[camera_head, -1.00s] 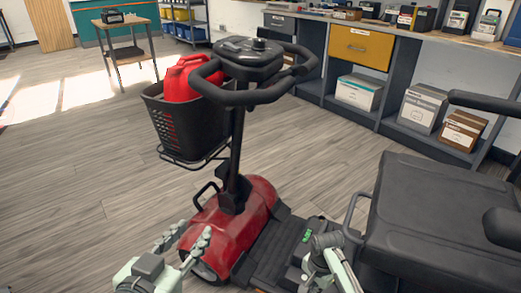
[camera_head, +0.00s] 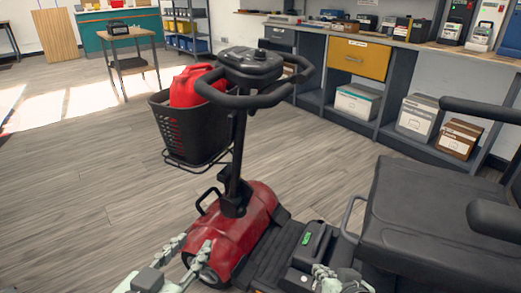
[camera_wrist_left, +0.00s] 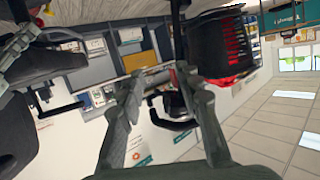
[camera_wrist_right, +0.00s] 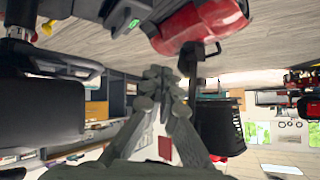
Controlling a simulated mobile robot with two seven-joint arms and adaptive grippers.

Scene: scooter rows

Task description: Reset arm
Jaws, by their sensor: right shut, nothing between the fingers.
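A red mobility scooter (camera_head: 225,228) stands in front of me, with a black steering column and handlebars (camera_head: 250,68). A black basket (camera_head: 190,133) on its front holds a red fuel can (camera_head: 190,87). My left gripper (camera_head: 188,246) is open and empty at the bottom, in front of the scooter's red nose. Its spread fingers show in the left wrist view (camera_wrist_left: 158,85). My right gripper (camera_head: 325,272) is low, by the black box with a green light (camera_head: 308,240) on the scooter's deck. Its fingers are together and empty in the right wrist view (camera_wrist_right: 164,82).
The black scooter seat (camera_head: 430,215) and its armrests fill the right side. A counter with a yellow drawer (camera_head: 358,56) and boxes below runs along the back. A small wooden table (camera_head: 133,64) stands at the back left. The left floor is clear.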

